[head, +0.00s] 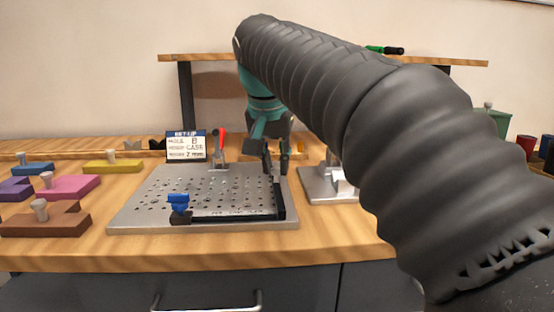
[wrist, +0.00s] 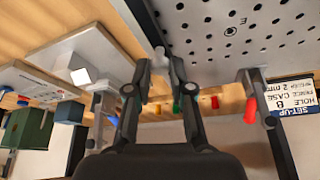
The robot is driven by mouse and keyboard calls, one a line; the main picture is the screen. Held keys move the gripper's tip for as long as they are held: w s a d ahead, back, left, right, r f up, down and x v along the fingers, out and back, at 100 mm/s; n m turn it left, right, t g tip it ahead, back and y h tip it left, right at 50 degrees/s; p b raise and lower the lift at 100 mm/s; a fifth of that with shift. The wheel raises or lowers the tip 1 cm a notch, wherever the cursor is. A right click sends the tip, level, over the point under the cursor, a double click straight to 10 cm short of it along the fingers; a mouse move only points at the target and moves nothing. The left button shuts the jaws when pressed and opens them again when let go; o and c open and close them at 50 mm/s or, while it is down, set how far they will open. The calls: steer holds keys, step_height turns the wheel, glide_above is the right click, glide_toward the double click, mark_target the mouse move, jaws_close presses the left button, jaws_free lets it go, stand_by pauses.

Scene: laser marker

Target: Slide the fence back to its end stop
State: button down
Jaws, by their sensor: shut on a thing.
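The fixture plate (head: 150,190) is a grey perforated slab on the bench; it also shows in the wrist view (wrist: 225,45). The dark fence (head: 279,200) runs along its right side and meets a dark strip along the front edge. My gripper (head: 276,170) points down at the far end of the fence, at the plate's back right. In the wrist view its fingers (wrist: 161,65) close around a small pale post (wrist: 160,52) beside the plate edge. I take the post as part of the fence, though the fingers hide the contact. The end stop is not clearly visible.
A red-handled clamp (head: 220,146) and a set-up sign (head: 186,146) stand behind. A grey fixture (head: 325,184) is close on the right. Coloured blocks lie left, including a pink one (head: 68,187).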

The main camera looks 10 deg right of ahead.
steer(key=shift+d, duration=0.15)
steer(key=c, duration=1)
jaws_free()
steer(key=shift+d, duration=0.15)
steer(key=shift+s+a+r, duration=0.1)
steer(key=shift+a+r, duration=0.1)
steer(key=shift+r, duration=0.05)
steer(key=v, duration=1.1)
steer(key=shift+r, duration=0.25)
